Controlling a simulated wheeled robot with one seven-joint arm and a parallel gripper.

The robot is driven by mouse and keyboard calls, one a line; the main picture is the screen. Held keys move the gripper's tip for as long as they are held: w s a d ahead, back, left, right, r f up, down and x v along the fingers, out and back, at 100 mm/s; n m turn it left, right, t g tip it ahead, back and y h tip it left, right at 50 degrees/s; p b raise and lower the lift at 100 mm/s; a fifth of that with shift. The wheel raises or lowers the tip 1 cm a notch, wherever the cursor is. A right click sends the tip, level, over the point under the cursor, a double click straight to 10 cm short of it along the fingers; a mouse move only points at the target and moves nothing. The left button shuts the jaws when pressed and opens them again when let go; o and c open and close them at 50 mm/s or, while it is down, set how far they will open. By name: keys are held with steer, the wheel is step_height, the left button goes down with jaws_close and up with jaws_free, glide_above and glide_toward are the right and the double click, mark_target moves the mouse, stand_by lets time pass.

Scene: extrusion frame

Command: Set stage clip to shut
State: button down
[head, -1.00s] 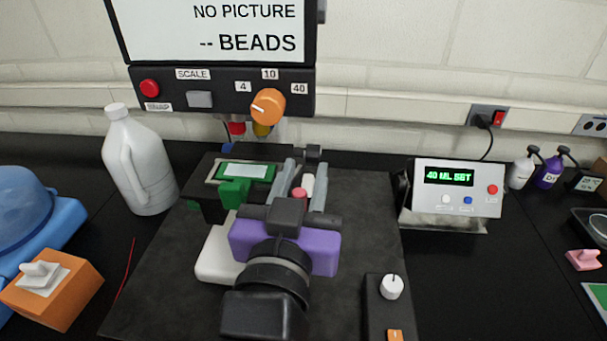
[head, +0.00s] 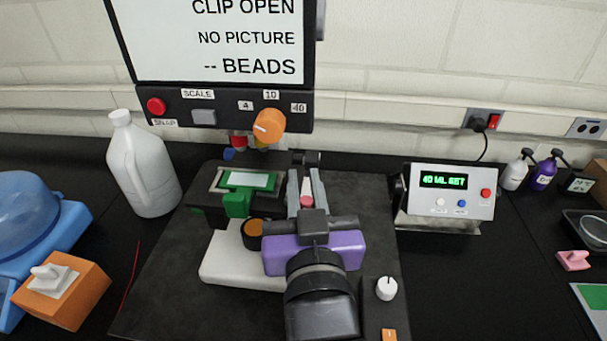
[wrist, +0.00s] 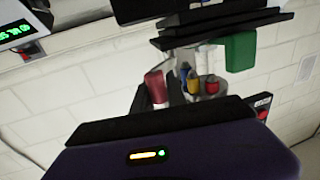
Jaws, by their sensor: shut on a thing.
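The screen (head: 235,40) reads "CLIP OPEN", "NO PICTURE" and "-- BEADS". Below it stands the dark stage with a green-framed pale slide area (head: 247,180); a green block (head: 237,203) is at its front. The green block also shows in the wrist view (wrist: 240,52). My gripper (head: 305,180), with a purple body and grey fingers, reaches in just right of the stage. Its fingers are shut on a small red piece (head: 307,201), which also shows in the wrist view (wrist: 156,87). I cannot tell whether the red piece belongs to the stage clip.
A white base (head: 225,262) with an orange-topped round part (head: 253,228) lies below the stage. A white jug (head: 142,165) stands left, and an orange switch box (head: 62,290) front left. A display box (head: 445,195) stands right. A white knob (head: 386,289) is front right.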

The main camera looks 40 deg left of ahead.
steer(key=shift+w+n+g+y, duration=0.2)
steer(key=shift+n+g+y, duration=0.3)
steer(key=shift+g, duration=0.05)
steer(key=shift+w+n+g+y, duration=0.15)
steer(key=shift+n+g+y, duration=0.35)
steer(key=shift+g, duration=0.05)
steer(key=n+g, duration=0.1)
steer(key=g+y+b, duration=0.1)
steer(key=shift+w+a+f+n+g+y+b, duration=0.2)
steer(key=shift+n+g+y+b, duration=0.1)
steer(key=shift+n, duration=0.1)
steer(key=n+g+b, duration=0.1)
steer(key=n+g+y+b, duration=0.1)
steer(key=g+b, duration=0.1)
steer(key=n+g+b, duration=0.1)
steer(key=g+b, duration=0.1)
steer(key=shift+w+a+y, duration=0.15)
steer(key=shift+a+y, duration=0.15)
steer(key=shift+y, duration=0.1)
steer(key=shift+a+r+n+g+b, duration=0.1)
steer(key=shift+a+n+g+b, duration=0.15)
steer(key=shift+n+g+b, duration=1.05)
steer(key=c, duration=1.3)
jaws_free()
